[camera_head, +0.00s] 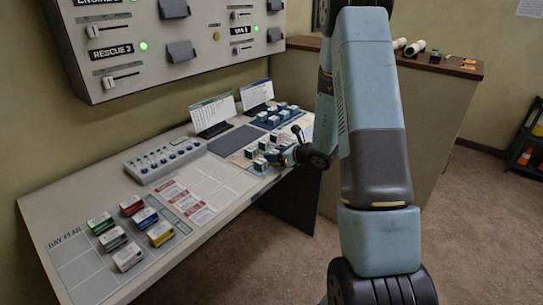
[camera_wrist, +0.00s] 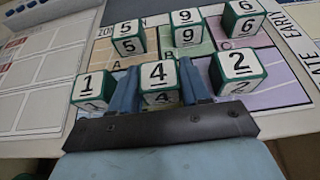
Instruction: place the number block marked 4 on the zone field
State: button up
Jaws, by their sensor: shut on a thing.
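The number block marked 4 (camera_wrist: 158,74) is a white cube with green sides, in the middle of the wrist view. My gripper (camera_wrist: 160,68) is shut on it, one blue finger at each side. I cannot tell whether the block touches the board. The zone board (camera_wrist: 190,46) lies beneath, with coloured fields lettered A, B and C. Blocks marked 5 (camera_wrist: 128,38), 9 (camera_wrist: 187,28) and 6 (camera_wrist: 245,18) stand behind the 4. Block 1 (camera_wrist: 90,85) is left of it and block 2 (camera_wrist: 238,65) right. In the head view my gripper (camera_head: 290,156) is at the console's right end.
The blocks beside my fingers stand close. In the head view, a button panel (camera_head: 165,158), two propped cards (camera_head: 212,112) and several coloured blocks (camera_head: 128,257) occupy the console. A wall panel (camera_head: 165,45) hangs above. A counter (camera_head: 440,66) stands behind my arm.

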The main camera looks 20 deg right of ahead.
jog(key=o, duration=1)
jog(key=shift+o, duration=0.2)
jog(key=shift+r, duration=0.1)
jog(key=v, duration=1.2)
jog(key=s+a+r+n+g+y, duration=0.2)
jog(key=s+a+r+n+g, duration=0.5)
jog(key=s+a+r+n, duration=0.7)
jog(key=s+d+r+n+t+h, duration=0.1)
jog(key=s+d+r+n+h, duration=0.2)
jog(key=s+r+n+h, duration=0.2)
jog(key=s+d+r+n+h, duration=0.3)
jog(key=s+r+n+h, duration=0.1)
jog(key=s+n, duration=0.5)
jog(key=shift+r+n+t+h, duration=0.4)
jog(key=shift+s+d, duration=0.1)
